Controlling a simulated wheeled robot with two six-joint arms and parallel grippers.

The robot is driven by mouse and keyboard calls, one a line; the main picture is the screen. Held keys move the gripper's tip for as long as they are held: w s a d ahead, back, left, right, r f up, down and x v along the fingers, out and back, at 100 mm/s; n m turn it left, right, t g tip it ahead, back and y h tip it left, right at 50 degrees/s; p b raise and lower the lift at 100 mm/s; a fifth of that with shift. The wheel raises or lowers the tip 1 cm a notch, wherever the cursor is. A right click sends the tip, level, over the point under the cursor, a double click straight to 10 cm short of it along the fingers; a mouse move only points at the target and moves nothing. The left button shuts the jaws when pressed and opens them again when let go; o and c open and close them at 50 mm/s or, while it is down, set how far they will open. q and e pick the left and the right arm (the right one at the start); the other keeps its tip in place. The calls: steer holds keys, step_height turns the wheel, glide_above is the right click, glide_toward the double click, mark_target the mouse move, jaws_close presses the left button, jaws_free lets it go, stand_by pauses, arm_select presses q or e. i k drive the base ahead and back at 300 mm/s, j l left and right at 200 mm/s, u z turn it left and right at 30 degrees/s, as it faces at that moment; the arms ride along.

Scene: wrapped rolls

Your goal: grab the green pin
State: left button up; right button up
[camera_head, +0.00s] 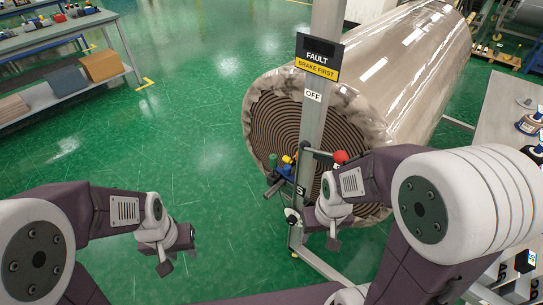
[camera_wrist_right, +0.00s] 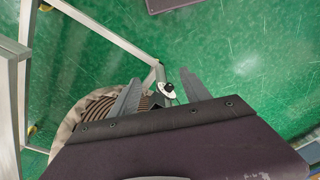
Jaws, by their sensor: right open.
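In the head view a small green-tipped pin (camera_head: 273,161) sits in a cluster on the post, in front of the wrapped roll's end. A yellow knob (camera_head: 287,159) and a blue one (camera_head: 287,171) are beside it, and a red knob (camera_head: 340,156) is to the right. My right gripper (camera_head: 322,234) is low by the post, below and right of the green pin. In the right wrist view its fingers (camera_wrist_right: 160,92) are apart and empty, and I cannot make out the green pin. My left gripper (camera_head: 175,254) hangs over the floor at left, its fingers apparently apart.
The grey post (camera_head: 312,130) carries a fault sign (camera_head: 319,56) and stands before the large wrapped roll (camera_head: 405,60). A black knob on a white disc (camera_wrist_right: 167,89) shows between my right fingers' outlines.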

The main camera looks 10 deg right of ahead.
mark_target(273, 158)
steer(key=i+j+z, duration=0.25)
steer(key=j, duration=0.25)
steer(key=i+j+z, duration=0.25)
steer(key=j, duration=0.3)
steer(key=j+z, duration=0.2)
steer(key=j, duration=0.35)
steer(key=i+j+z, duration=0.25)
steer(key=j, duration=0.35)
steer(key=j+z, duration=0.25)
steer(key=j, duration=0.3)
steer(key=k, duration=0.05)
